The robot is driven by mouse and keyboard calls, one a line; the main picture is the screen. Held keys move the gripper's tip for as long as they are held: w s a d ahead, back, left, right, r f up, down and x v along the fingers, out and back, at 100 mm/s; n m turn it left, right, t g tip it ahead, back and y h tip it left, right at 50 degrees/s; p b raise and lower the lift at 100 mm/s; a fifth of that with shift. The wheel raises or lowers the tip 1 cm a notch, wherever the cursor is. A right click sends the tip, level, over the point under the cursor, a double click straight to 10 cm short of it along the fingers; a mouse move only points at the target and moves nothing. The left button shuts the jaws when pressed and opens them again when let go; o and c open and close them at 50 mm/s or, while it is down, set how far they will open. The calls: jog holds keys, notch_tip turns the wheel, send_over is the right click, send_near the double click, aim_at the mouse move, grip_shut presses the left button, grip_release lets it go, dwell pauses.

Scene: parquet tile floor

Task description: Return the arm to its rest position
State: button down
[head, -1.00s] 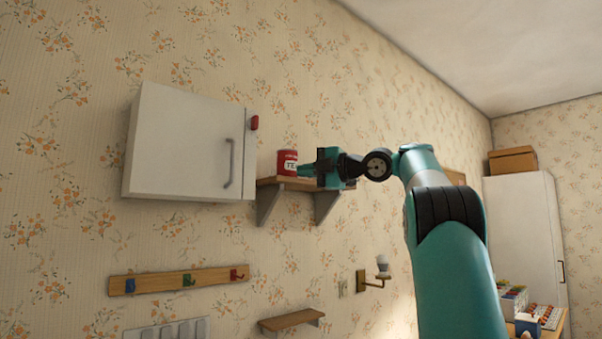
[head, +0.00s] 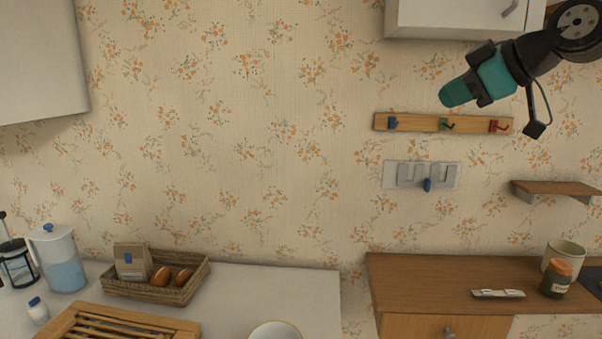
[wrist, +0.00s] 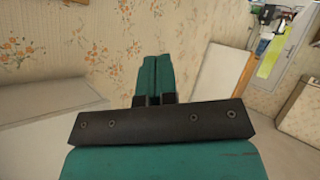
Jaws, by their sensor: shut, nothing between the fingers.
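The black wrist joint of my arm shows at the top right of the head view; the rest of the arm is out of frame.
A hook rail (head: 470,124) and a switch plate (head: 400,175) are on the wall near my gripper. A white wall cabinet (head: 440,18) is above. Below are a wooden counter (head: 420,275) and a white counter (head: 235,290) with a wicker basket (head: 190,288). Open air lies left of the gripper.

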jog(key=s+a+f+m+g, duration=0.2)
jog(key=s+a+f+g, duration=0.2)
jog(key=s+a+f, duration=0.45)
jog(key=s+a+f+m+g+h, duration=0.1)
jog(key=s+a+f+g, duration=0.1)
jog(key=s+f, duration=0.6)
jog(key=s+a+f+m+g+h+b, duration=0.1)
jog(key=s+a+f+g, duration=0.2)
jog(key=s+f, duration=0.5)
jog(key=s+g, duration=0.1)
jog(key=s, duration=0.3)
jog(key=shift+s+f+m, duration=0.2)
jog(key=shift+f+m, duration=0.05)
jog(key=shift+m, duration=0.05)
